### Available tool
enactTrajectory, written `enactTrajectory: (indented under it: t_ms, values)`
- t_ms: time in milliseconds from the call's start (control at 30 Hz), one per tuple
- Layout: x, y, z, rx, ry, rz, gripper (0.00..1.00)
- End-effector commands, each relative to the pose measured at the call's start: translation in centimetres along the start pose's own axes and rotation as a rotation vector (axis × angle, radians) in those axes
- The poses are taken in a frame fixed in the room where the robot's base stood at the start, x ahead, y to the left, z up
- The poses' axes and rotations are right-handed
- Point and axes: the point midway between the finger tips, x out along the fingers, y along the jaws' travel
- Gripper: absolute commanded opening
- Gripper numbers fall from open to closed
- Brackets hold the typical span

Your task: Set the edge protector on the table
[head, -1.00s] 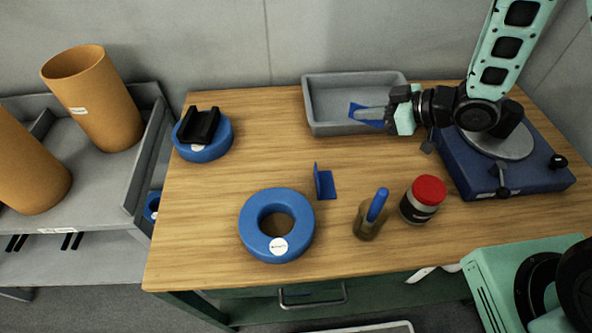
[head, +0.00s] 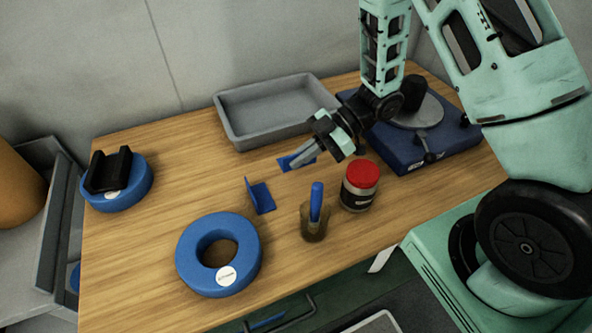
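I cannot tell whether the protector touches the wood. A second blue, L-shaped edge protector (head: 262,198) stands on the table, nearer and to the left, apart from my gripper.
The grey tray (head: 235,133) is behind my gripper. A red-lidded jar (head: 360,185) and a cup with a blue-handled tool (head: 314,222) stand in front. A blue ring (head: 190,255), a blue round base with a black cradle (head: 125,190) and a blue turntable (head: 430,145) surround bare wood.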

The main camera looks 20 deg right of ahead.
Motion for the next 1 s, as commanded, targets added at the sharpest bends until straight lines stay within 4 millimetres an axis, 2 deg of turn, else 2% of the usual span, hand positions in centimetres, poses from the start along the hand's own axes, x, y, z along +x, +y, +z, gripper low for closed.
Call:
enactTrajectory:
  t_ms: [400, 1000]
  values:
    - [2.2, 0.0, 3.9, 0.002, 0.0, -0.001, 0.0]
    - [2.8, 0.0, 5.0, 0.0, 0.0, 0.001, 0.0]
